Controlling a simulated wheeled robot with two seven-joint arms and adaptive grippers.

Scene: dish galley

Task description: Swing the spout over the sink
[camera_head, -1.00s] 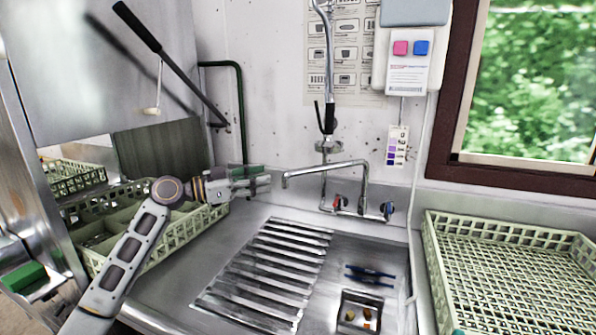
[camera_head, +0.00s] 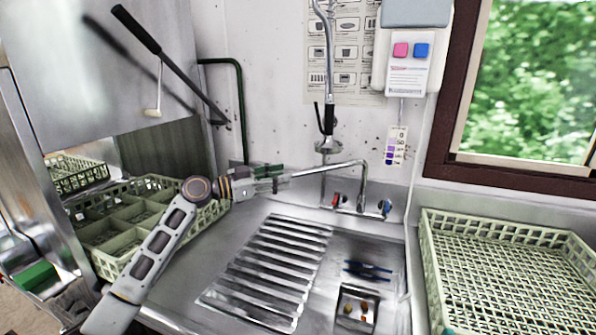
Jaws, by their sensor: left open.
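The chrome spout (camera_head: 328,168) runs left from its riser behind the sink, and its free end lies over the back of the ribbed drainboard (camera_head: 268,262). My left gripper (camera_head: 284,180) is at the spout's left end, with its fingers overlapping the tip, which they hide. It is open; I cannot tell whether a finger touches the spout. The sink (camera_head: 358,290) is at the lower right of the drainboard, with a small square drain basket holding orange scraps.
A green divided rack (camera_head: 115,240) stands left, behind my left arm. Another green rack (camera_head: 510,260) stands right of the sink. A spray hose (camera_head: 329,110) hangs above the spout. Red and blue taps (camera_head: 386,207) flank the riser. Blue tongs (camera_head: 368,270) lie by the drain.

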